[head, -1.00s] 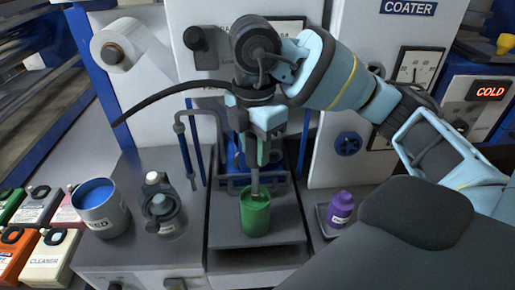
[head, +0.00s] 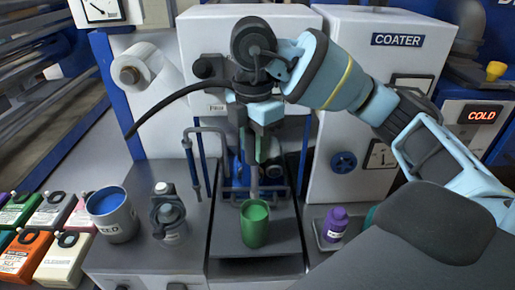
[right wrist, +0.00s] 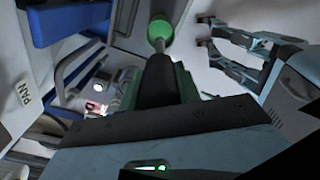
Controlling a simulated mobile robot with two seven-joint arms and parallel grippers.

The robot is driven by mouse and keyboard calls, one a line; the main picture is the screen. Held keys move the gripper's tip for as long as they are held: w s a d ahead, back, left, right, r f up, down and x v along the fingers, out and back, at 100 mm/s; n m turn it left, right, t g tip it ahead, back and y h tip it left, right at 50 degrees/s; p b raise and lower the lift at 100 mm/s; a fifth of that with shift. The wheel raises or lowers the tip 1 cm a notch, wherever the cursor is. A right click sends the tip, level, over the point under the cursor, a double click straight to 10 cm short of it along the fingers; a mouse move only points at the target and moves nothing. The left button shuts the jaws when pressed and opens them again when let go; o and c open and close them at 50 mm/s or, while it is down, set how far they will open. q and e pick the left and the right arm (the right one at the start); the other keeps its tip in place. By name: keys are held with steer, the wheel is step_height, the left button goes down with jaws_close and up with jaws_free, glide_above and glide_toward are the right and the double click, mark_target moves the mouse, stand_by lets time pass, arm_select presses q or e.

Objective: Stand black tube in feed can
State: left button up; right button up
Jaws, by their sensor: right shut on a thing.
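The feed can (head: 113,228) is a grey can with blue inside, upright at the left. My right gripper (head: 262,158) is above the green can (head: 254,230) and shut on a dark piece (right wrist: 157,82) with a thin grey lower end (head: 253,183), which I take for the black tube. That end is at the green can's mouth; I cannot tell whether it is inside. A long black hose (head: 180,93) curves left from behind the gripper, its left end in the air. My left gripper (right wrist: 207,32) is open and empty in the right wrist view.
A purple bottle (head: 335,223) sits in a small tray at the right. Several labelled containers (head: 62,258) crowd the far left. The coater panel (head: 385,110) stands behind.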

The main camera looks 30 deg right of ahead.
steer(key=shift+r+p, duration=0.45)
steer(key=shift+r, duration=1.4)
arm_select(q)
steer(key=shift+w+r, duration=0.7)
steer(key=shift+r, duration=0.15)
arm_select(e)
steer(key=shift+r, duration=2.3)
